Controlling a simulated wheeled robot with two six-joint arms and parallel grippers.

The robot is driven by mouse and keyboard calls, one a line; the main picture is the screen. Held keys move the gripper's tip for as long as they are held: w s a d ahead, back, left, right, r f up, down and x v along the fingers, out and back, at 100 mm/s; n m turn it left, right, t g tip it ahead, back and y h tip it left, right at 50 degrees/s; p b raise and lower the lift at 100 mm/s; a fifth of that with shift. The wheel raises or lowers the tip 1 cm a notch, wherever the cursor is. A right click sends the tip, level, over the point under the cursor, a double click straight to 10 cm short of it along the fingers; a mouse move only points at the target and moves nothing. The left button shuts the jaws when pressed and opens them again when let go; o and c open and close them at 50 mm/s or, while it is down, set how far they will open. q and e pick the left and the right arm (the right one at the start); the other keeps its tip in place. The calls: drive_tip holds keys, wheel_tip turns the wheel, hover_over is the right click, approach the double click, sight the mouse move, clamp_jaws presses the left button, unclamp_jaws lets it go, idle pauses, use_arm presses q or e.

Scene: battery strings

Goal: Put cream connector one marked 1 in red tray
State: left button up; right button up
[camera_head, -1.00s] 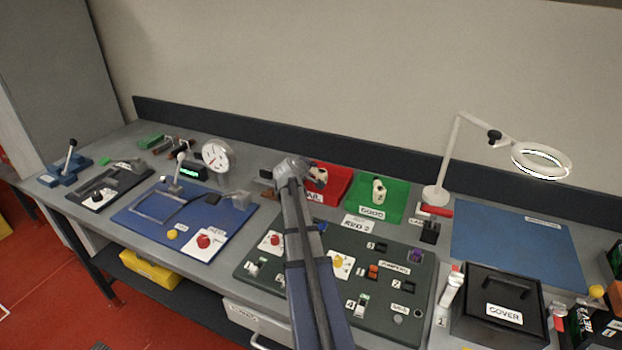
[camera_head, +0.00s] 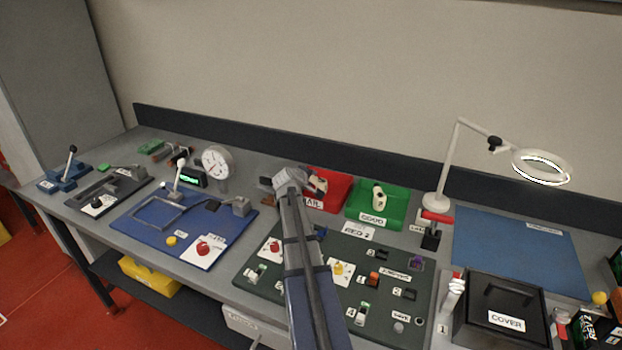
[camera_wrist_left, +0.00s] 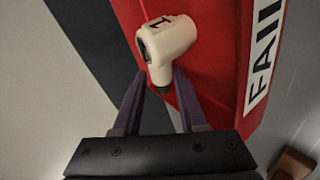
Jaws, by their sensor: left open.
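The cream connector (camera_head: 318,184), marked 1 in the left wrist view (camera_wrist_left: 168,40), is at the red tray (camera_head: 338,188), which carries a FAIL label. My left gripper (camera_head: 304,180) is over the left side of this tray. In the left wrist view its fingers (camera_wrist_left: 160,88) are open, with the connector's narrow end between or just beyond the tips. The red tray (camera_wrist_left: 215,60) lies behind the connector there. I cannot tell whether the connector rests on the tray floor or leans on its wall. My right gripper is not in view.
A green tray (camera_head: 398,204) labelled GOOD, holding another cream connector (camera_head: 378,196), stands right of the red one. The dark green board (camera_head: 345,250) with several parts lies in front. A magnifier lamp (camera_head: 436,200) stands to the right. The blue mat (camera_head: 515,250) is clear.

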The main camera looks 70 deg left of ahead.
use_arm(q)
drive_tip(key=p+v, duration=0.5)
drive_tip(key=v, duration=0.6)
drive_tip(key=shift+r, duration=0.15)
